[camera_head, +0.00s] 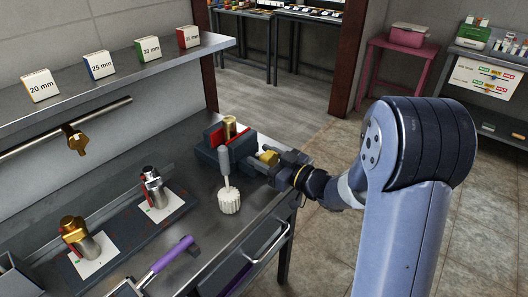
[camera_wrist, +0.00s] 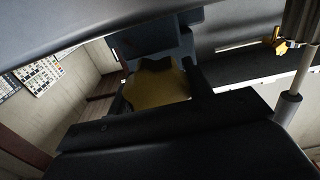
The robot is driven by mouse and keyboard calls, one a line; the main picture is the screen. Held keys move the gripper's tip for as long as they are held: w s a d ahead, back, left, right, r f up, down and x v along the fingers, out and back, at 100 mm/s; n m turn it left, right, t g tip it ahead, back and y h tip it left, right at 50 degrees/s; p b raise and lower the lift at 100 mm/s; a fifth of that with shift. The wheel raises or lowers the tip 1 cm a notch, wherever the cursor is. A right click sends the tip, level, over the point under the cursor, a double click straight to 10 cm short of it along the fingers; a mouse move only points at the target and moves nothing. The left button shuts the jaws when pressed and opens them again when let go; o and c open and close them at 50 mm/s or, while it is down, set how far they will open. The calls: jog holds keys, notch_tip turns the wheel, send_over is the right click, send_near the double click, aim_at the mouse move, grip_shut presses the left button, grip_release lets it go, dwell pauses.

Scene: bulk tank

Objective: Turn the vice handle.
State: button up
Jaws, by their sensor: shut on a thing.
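The vice (camera_head: 210,147) is a dark block with red jaw parts at the right end of the bench. A brass cylinder (camera_head: 229,124) stands upright in its jaws. The vice handle (camera_head: 267,157) is a gold, lobed knob on the vice's right side. My gripper (camera_head: 275,163) reaches it from the right and is shut on it. In the wrist view the gold handle (camera_wrist: 155,84) shows between my dark fingers; part of it is hidden behind the gripper body.
A brush (camera_head: 228,198) with white bristles and a grey handle stands close in front of the vice. Two metal fittings (camera_head: 152,187) (camera_head: 80,237) stand on white cards at left. A shelf (camera_head: 120,70) with labelled boxes hangs above.

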jog(key=m+p, duration=0.3)
jog(key=m, duration=0.1)
jog(key=shift+r, duration=0.1)
jog(key=shift+w+d+m+p, duration=0.1)
jog(key=shift+m+p, duration=0.7)
jog(key=shift+m, duration=0.8)
jog(key=shift+f, duration=0.2)
jog(key=shift+f, duration=0.15)
